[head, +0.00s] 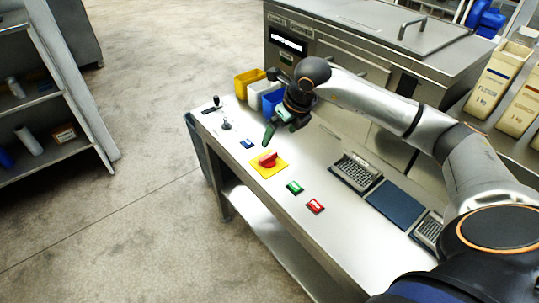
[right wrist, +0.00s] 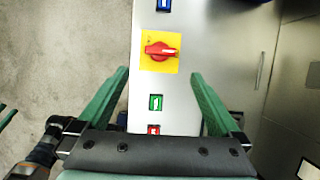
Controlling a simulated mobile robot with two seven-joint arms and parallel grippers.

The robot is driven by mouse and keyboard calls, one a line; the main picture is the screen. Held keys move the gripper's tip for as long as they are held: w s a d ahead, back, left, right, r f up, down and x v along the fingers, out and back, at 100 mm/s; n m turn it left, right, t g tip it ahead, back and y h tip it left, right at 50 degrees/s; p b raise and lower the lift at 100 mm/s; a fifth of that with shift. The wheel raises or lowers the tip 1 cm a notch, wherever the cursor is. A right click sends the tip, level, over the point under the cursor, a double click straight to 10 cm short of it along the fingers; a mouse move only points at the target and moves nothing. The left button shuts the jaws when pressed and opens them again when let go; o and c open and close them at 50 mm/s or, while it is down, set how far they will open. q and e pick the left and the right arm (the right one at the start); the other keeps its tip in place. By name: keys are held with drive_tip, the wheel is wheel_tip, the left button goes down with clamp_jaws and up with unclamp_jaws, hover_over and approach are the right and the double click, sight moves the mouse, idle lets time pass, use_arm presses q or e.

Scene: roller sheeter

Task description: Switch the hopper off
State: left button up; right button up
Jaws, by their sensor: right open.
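A red rotary switch (head: 268,159) sits on a yellow plate (head: 256,167) on the steel bench. The right wrist view shows its red knob (right wrist: 160,50) with the handle lying crosswise. A green button (head: 294,188), a red button (head: 315,206) and a blue button (head: 247,144) lie in line with it. My right gripper (head: 283,131) is open and empty above the bench, near the rotary switch and apart from it. In the right wrist view its green fingers (right wrist: 160,75) stand either side of the button row. A green sliver at that view's left edge may be my left gripper.
Yellow, white and blue bins (head: 247,84) stand at the bench's far end, near small levers (head: 217,101). A keypad (head: 355,172) and a dark blue pad (head: 394,204) lie at the right. A steel machine (head: 350,62) stands behind.

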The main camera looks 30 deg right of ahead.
sight(268, 156)
drive_tip(key=x, duration=1.2)
drive_tip(key=shift+f, duration=0.15)
drive_tip(key=c, duration=1.2)
